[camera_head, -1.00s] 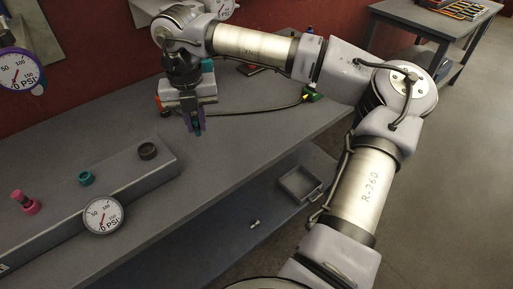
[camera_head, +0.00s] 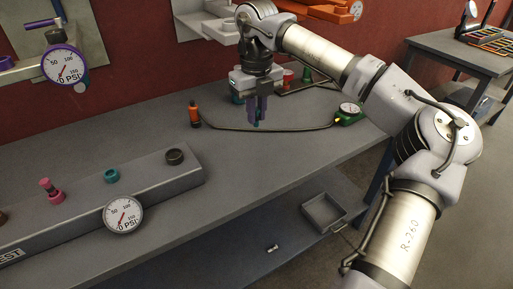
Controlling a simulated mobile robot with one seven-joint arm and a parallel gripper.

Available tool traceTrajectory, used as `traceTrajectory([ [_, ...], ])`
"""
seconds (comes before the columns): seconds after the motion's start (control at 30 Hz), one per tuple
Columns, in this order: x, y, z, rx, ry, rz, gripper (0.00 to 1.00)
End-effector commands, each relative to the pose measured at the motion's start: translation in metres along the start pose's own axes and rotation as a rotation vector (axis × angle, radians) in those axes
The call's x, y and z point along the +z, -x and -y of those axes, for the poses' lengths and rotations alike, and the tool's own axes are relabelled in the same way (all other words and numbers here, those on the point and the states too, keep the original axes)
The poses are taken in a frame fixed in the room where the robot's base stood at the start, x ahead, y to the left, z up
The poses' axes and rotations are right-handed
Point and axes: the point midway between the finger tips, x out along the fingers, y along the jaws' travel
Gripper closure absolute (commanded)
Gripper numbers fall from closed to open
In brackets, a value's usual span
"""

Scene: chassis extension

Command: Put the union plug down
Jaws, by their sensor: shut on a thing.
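My gripper (camera_head: 258,112) points down above the grey workbench (camera_head: 225,178), toward its back middle. Its purple fingers are shut on a small teal piece, which looks like the union plug (camera_head: 256,124). Only the lower end of the plug shows below the fingertips. It is close to the bench top, and I cannot tell whether it touches. A teal ring-shaped port (camera_head: 112,175) sits on the grey test block (camera_head: 150,179) at the left front, well apart from the gripper.
An orange bottle-like piece (camera_head: 194,115) stands left of the gripper. Red and green pieces stand behind the gripper. A grey tray (camera_head: 323,212) lies on the lower shelf.

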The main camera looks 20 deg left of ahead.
Motion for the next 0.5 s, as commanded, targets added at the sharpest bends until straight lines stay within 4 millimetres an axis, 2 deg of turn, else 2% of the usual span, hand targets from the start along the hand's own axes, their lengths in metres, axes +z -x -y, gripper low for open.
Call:
traceTrajectory([
  [0.1, -0.001, -0.031, -0.001, 0.003, 0.002, -0.002, 1.0],
  [0.2, -0.001, -0.051, 0.0, 0.002, 0.0, -0.001, 1.0],
  [0.3, 0.0, -0.065, 0.0, 0.001, -0.001, 0.0, 1.0],
  [0.5, 0.0, -0.079, 0.0, 0.0, -0.001, 0.0, 1.0],
])
